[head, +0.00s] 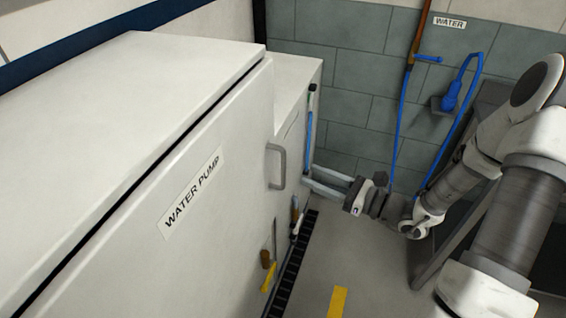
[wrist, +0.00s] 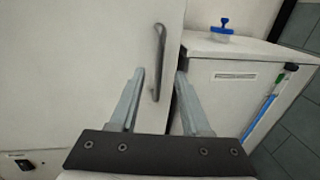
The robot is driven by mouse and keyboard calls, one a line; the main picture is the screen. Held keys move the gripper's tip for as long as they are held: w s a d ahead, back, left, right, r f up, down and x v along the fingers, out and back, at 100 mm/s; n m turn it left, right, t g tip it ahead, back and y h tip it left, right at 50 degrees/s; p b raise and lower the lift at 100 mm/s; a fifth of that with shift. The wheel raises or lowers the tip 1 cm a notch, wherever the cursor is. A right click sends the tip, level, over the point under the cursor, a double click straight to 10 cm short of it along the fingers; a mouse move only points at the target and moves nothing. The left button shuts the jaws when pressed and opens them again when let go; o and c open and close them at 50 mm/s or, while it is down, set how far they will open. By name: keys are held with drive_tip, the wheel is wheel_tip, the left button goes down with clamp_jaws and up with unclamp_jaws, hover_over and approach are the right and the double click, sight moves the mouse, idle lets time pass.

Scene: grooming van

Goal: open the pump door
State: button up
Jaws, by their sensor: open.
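The pump door (head: 215,215) is the white front panel of a tall white cabinet, labelled WATER PUMP. A dark seam runs along its top edge; I cannot tell whether the door is ajar. Its grey bar handle (head: 278,166) stands near the far edge. My gripper (head: 308,178) is open and empty, to the right of the handle, with its fingers pointing at the door and a gap between. In the wrist view, the upright, slightly tilted handle (wrist: 158,58) shows between the two open fingertips (wrist: 161,72), beyond them and untouched. The door (wrist: 75,70) fills the left side.
A lower white cabinet (wrist: 225,92) adjoins on the far side, with a blue-handled object (wrist: 222,32) on top. Tools with brown and yellow handles (head: 267,262) are near the door's lower part. A blue hose (head: 401,125) hangs on the tiled wall. Floor is clear around a yellow mark (head: 337,302).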

hover_over(283, 185)
drive_tip(key=shift+w, duration=0.35)
clamp_jaws()
idle(1.3)
